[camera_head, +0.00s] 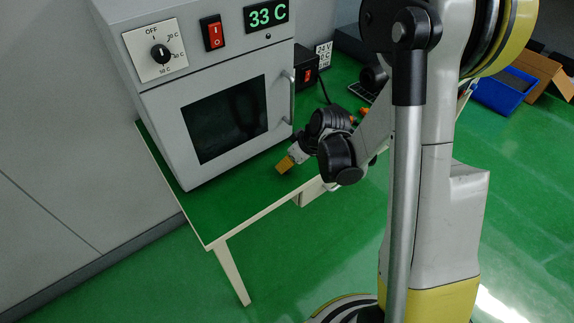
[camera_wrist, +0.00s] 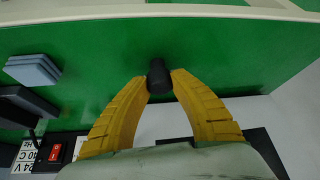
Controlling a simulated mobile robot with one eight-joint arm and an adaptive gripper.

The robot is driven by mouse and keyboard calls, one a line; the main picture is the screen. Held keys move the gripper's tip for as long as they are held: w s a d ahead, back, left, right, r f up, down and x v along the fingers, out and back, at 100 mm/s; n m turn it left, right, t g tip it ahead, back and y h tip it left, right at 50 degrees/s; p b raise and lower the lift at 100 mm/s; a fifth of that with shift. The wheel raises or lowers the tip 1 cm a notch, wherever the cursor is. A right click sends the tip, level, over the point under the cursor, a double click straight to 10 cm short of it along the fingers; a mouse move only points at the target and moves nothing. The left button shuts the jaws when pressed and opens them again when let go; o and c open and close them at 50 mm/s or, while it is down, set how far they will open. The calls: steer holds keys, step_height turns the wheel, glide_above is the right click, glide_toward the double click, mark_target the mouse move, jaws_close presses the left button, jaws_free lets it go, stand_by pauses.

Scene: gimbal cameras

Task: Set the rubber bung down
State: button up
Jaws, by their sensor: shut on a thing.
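The rubber bung (camera_wrist: 158,78) is a small black cylinder between the tips of my yellow fingers in the wrist view. My gripper (camera_wrist: 158,84) is shut on it, with a fingertip on each side. In the head view my gripper (camera_head: 284,165) is over the green tabletop (camera_head: 222,207), near its front edge and to the right of the oven. The bung cannot be made out in the head view. I cannot tell whether its lower end touches the tabletop.
A grey oven (camera_head: 173,104) showing 33 C stands on the table's left part. A power supply with a red switch (camera_head: 307,75) is behind my arm. Blue-grey blocks (camera_wrist: 33,70) lie left in the wrist view. The green surface around the bung is clear.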

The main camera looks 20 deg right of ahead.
steer(key=shift+f, duration=0.1)
steer(key=o, duration=0.9)
